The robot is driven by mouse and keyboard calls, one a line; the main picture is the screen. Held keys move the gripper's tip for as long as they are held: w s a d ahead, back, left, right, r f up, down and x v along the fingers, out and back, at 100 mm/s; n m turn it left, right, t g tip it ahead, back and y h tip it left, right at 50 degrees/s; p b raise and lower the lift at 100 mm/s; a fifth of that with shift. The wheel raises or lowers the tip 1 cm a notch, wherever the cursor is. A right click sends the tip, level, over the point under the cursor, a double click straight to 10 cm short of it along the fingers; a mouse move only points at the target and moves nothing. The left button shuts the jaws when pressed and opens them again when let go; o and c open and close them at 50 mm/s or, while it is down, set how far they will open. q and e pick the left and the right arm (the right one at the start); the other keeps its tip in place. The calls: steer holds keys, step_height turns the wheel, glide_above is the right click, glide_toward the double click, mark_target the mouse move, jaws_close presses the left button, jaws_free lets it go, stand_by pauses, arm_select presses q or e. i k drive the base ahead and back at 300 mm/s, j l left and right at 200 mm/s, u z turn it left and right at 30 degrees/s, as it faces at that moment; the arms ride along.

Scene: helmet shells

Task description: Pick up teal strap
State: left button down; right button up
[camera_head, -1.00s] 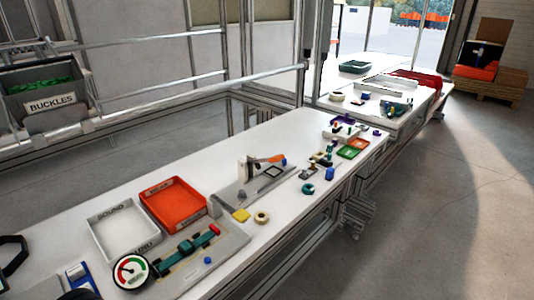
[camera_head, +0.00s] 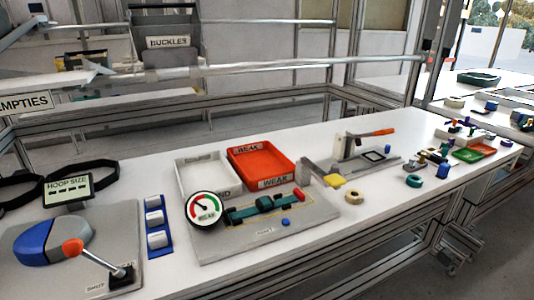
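A teal strap (camera_head: 262,209) lies along a grey test plate (camera_head: 240,247) on the white bench, near the middle of the view. It stretches from beside a round dial gauge (camera_head: 204,208) at its left to a red part (camera_head: 300,194) at its right. I cannot tell how its ends are held. A small teal roll or ring (camera_head: 443,171) lies farther right on the bench. Neither of my grippers is in view.
Behind the plate stand a white tray (camera_head: 190,186) and an orange tray (camera_head: 288,165) marked WEAK. A lever device (camera_head: 50,243) and blue-white blocks (camera_head: 157,238) are at left. A yellow pad (camera_head: 334,181) and tan ring (camera_head: 351,196) lie right. The bench front is mostly clear.

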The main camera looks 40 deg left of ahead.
mark_target(265, 205)
steer(key=u, duration=1.7)
